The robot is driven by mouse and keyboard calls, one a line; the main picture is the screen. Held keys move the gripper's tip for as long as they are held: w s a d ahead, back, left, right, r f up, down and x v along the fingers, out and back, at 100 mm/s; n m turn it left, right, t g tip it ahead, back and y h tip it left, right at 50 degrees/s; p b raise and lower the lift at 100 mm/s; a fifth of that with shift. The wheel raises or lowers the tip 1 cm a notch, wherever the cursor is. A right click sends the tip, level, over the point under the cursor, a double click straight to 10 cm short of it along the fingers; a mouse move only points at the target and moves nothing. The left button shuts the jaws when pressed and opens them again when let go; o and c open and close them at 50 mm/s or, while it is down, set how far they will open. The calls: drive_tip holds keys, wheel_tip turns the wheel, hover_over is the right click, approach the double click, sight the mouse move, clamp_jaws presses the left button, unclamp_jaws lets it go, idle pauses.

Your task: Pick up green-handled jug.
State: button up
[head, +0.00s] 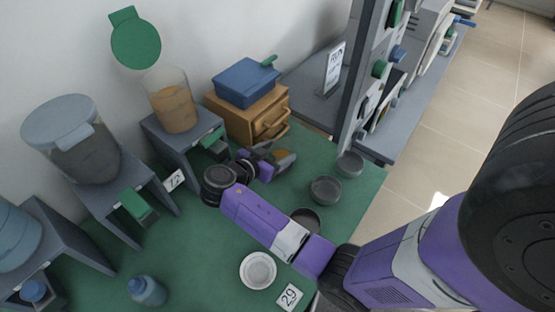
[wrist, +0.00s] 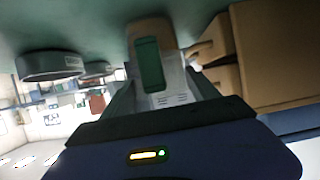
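The green-handled jug (wrist: 172,75) is in the middle of the wrist view, pale with a brownish part and a dark green handle (wrist: 150,65) facing the camera. In the head view it shows as a small grey and brown shape (head: 286,160) just beyond my gripper (head: 266,163), which partly hides it. In the wrist view my gripper (wrist: 160,88) has its dark fingers apart, one on either side of the jug and handle. I see no clear grip on the handle; any contact at the fingertips is hard to make out.
A wooden drawer box (head: 240,118) with a blue pot (head: 246,82) on it stands right behind the jug. Dark bowls (head: 325,190) sit to the right. A white dish (head: 258,270) is at the front of the green table (head: 200,255). Dispensers on grey stands (head: 185,145) line the left.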

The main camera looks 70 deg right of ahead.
clamp_jaws()
drive_tip(key=shift+r, duration=0.1)
wheel_tip(320, 180, up, 20)
drive_tip(key=b, duration=0.1)
drive_tip(key=shift+b, duration=0.3)
idle(0.3)
drive_tip(key=shift+o, duration=2.4)
unclamp_jaws()
clamp_jaws()
